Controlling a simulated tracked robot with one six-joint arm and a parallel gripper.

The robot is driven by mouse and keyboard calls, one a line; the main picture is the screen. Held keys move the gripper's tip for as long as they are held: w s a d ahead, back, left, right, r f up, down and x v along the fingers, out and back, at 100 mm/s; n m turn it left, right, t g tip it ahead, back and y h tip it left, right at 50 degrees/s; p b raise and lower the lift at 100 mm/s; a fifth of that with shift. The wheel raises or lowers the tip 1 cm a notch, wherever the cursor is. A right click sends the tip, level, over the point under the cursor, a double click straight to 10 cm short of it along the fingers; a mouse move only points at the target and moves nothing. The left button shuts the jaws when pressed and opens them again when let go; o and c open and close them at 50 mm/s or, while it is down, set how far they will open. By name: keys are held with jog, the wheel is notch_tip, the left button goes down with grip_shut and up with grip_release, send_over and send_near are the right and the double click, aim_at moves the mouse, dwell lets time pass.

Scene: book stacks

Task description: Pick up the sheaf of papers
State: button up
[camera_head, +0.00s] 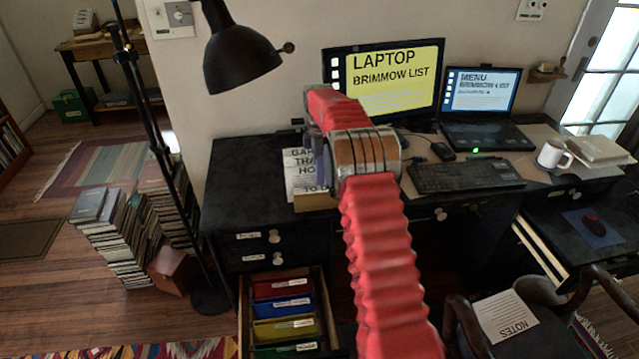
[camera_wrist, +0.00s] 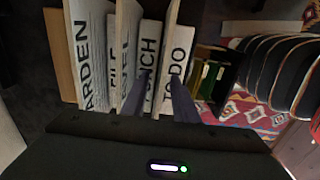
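Several white sheaves of papers stand on edge side by side in a holder on the desk; in the wrist view one reads TO DO (camera_wrist: 178,58) and another ends in NCH (camera_wrist: 149,62). Two more, one ending in ARDEN (camera_wrist: 88,60), stand to the left. In the head view part of these papers (camera_head: 296,172) shows behind my wrist. A sheet headed NOTES (camera_head: 506,316) lies on the chair seat. My gripper (camera_wrist: 165,98) has its two dark fingers apart, over the lower part of the TO DO sheaf. I cannot tell whether they touch it.
A black lamp (camera_head: 238,62) hangs at the left of the desk (camera_head: 235,195). A monitor (camera_head: 385,80), a laptop (camera_head: 487,128), a keyboard (camera_head: 465,175) and a white mug (camera_head: 553,155) stand to the right. An open drawer (camera_head: 243,310) below holds coloured folders.

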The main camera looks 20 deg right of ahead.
jog(key=shift+c, duration=0.3)
grip_shut()
dwell(0.4)
